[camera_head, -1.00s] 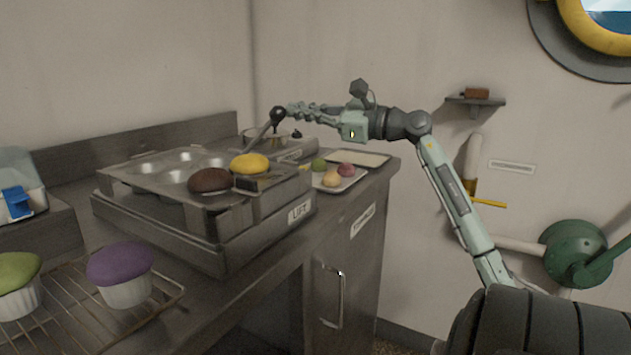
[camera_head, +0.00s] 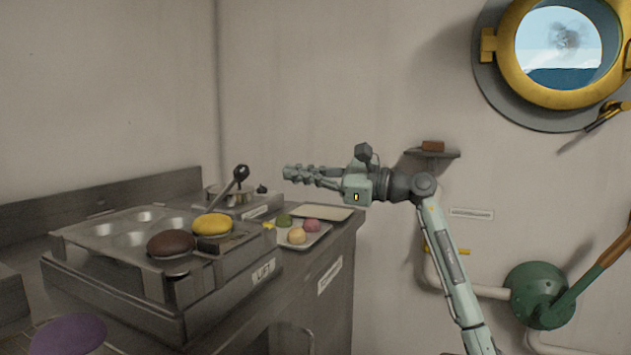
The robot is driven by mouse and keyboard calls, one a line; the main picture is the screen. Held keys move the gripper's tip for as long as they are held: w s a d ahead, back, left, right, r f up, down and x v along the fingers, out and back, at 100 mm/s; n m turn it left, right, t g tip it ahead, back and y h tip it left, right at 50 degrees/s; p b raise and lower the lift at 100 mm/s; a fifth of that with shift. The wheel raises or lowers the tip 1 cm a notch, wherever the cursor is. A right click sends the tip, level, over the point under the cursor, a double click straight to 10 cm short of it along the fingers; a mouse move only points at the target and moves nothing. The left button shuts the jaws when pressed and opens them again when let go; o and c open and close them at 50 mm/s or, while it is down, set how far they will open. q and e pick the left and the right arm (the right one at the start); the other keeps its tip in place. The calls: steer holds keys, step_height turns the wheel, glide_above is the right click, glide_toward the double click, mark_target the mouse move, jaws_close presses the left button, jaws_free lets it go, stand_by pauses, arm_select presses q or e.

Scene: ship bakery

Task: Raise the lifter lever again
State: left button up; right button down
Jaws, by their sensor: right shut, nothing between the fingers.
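The lifter lever (camera_head: 232,182) has a dark rod and a round black knob. It stands behind the lifter box (camera_head: 120,302) labelled LIFT, tilted with its knob up and to the right. My right gripper (camera_head: 288,173) is shut and empty. Its fingertips point left toward the knob at about knob height, with a visible gap between them. The muffin tin (camera_head: 75,238) rests on the lifter, with a brown muffin (camera_head: 171,243) and a yellow muffin (camera_head: 212,225) at its right side. My left gripper is out of view.
A purple muffin (camera_head: 70,335) is at the lower left. A small shelf (camera_head: 432,155), a green wheel-like fitting (camera_head: 540,295) and a porthole (camera_head: 488,60) are on the wall.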

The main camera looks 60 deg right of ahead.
steer(key=shift+v, duration=2.2)
steer(key=shift+d, duration=0.1)
